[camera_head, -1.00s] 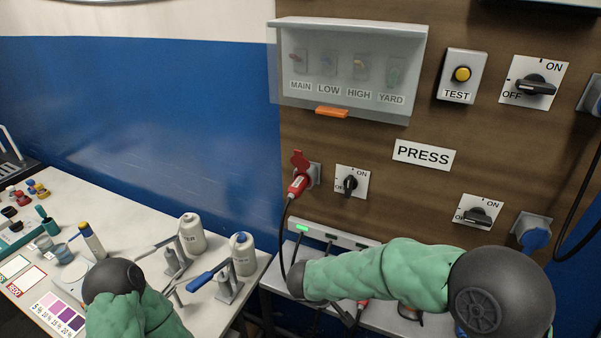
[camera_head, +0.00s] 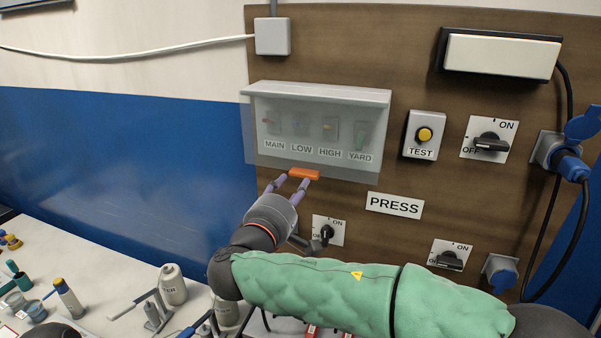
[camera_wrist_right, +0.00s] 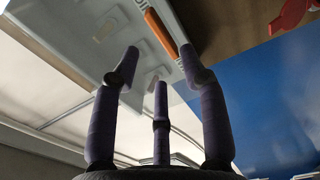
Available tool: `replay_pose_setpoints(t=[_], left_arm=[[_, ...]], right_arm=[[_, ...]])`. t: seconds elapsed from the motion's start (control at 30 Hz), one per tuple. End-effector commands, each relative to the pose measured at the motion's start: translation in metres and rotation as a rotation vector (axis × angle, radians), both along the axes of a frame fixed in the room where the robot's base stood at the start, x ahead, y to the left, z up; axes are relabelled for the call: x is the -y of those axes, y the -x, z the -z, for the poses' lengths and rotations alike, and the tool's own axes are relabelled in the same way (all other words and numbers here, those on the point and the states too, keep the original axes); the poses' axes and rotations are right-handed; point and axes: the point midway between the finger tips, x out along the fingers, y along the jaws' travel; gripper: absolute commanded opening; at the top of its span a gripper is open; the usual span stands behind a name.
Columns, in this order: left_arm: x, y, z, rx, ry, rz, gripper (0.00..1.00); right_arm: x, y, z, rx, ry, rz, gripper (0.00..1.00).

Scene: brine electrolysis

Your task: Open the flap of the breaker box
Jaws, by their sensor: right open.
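The breaker box (camera_head: 318,93) is on the brown wall panel in the head view. Its see-through flap (camera_head: 262,155) hangs down over the switches MAIN, LOW, HIGH and YARD, with an orange tab (camera_head: 305,174) at its lower edge. My right gripper (camera_head: 287,182) is open just below the flap, with its purple fingertips close to the tab. Contact cannot be told. In the right wrist view, the three fingers of the gripper (camera_wrist_right: 160,65) are spread and empty, and the orange tab (camera_wrist_right: 160,32) lies beyond the fingertips.
Right of the box are a yellow TEST button (camera_head: 425,135) and an ON/OFF knob (camera_head: 490,145). A PRESS sign (camera_head: 394,206) and more knobs are below. A blue plug (camera_head: 571,167) with a black cable is at the right. Bottles stand on the bench (camera_head: 95,270).

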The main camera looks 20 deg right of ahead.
Motion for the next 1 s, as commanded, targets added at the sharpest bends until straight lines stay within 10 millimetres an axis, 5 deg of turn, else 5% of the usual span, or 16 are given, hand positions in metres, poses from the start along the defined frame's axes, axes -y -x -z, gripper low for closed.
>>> replay_pose_setpoints(t=[0.4, 0.8, 0.97, 1.0], left_arm=[[0.0, 0.0, -0.016, 0.0, 0.0, 0.0, 0.4], [0.0, 0.0, -0.016, 0.0, 0.0, 0.0, 0.4], [0.0, 0.0, -0.016, 0.0, 0.0, 0.0, 0.4], [0.0, 0.0, -0.016, 0.0, 0.0, 0.0, 0.4]], right_arm=[[0.034, -0.05, 0.0, -0.003, 0.001, 0.001, 0.44], [0.037, -0.056, 0.001, -0.002, 0.0, -0.001, 0.44], [0.037, -0.056, 0.001, -0.002, 0.0, -0.001, 0.01], [0.037, -0.056, 0.001, -0.002, 0.0, -0.001, 0.0]])
